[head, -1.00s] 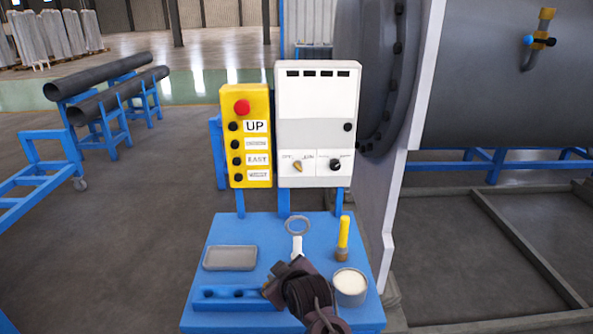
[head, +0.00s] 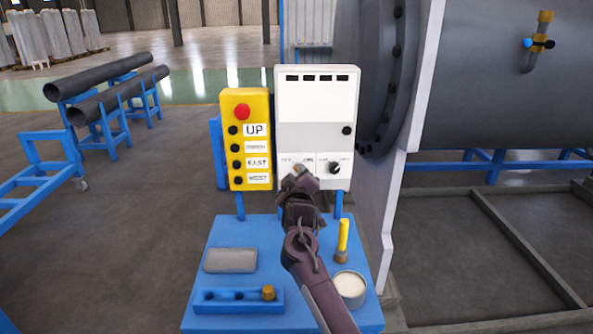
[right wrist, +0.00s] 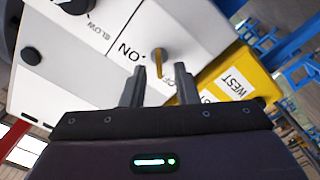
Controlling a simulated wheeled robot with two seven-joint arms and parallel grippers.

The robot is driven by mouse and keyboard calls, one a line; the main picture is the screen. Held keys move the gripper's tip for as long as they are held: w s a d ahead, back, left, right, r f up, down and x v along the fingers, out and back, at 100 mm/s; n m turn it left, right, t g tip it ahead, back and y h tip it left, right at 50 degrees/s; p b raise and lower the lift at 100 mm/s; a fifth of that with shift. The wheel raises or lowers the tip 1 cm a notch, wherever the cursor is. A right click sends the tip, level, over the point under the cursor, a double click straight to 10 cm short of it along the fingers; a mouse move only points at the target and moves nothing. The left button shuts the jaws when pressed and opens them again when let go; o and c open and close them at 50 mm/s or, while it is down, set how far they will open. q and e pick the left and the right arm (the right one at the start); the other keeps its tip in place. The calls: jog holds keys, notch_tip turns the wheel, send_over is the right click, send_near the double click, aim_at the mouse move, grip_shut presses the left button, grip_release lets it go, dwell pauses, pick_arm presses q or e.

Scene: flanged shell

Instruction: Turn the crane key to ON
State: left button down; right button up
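The crane key is a brass-coloured switch on the white control box (head: 316,108). In the right wrist view the key (right wrist: 160,62) stands out from the panel beside the ON label (right wrist: 130,50). My right gripper (right wrist: 161,75) is open, with its fingers apart on either side of the key's line. The key shows just past the fingertips; contact cannot be told. In the head view the right gripper (head: 298,176) is at the box's lower left and covers most of the key. My left gripper is not in view.
A yellow button box (head: 249,138) stands left of the white box. A second, black knob (head: 334,167) is to the right. Below, the blue table (head: 222,230) holds a grey tray (head: 230,260), a blue block (head: 232,301), a yellow-handled tool (head: 343,238) and a cup (head: 350,287).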

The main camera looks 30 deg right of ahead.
jog(key=shift+x, duration=0.8)
jog(key=shift+c, duration=0.2)
grip_shut()
